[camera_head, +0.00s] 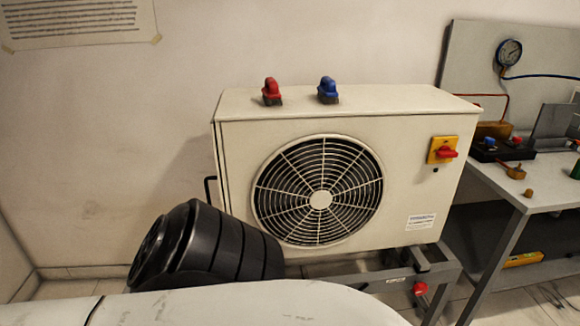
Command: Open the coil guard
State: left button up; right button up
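The cream outdoor fan unit (400,125) stands on a grey metal frame against the wall. Its round fan grille (321,200) faces me. A thin black handle (208,190) sticks out at the unit's left side, which I see almost edge-on. It may belong to the coil guard, but I cannot make out the guard's panel or how far it stands open. The unit's lower left corner is hidden. Neither of my grippers is in view.
A red-capped fitting (271,92) and a blue-capped fitting (328,91) stand on the unit's top. A yellow switch with a red knob (442,150) is on its front right. A workbench (545,190) with a gauge (509,52) behind it stands at right.

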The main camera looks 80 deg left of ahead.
aim_at(219, 176)
jog(key=k, duration=1)
jog(key=u, duration=2.35)
jog(key=k, duration=0.55)
jog(key=u, duration=0.85)
jog(key=i, duration=1.75)
jog(key=z, duration=0.95)
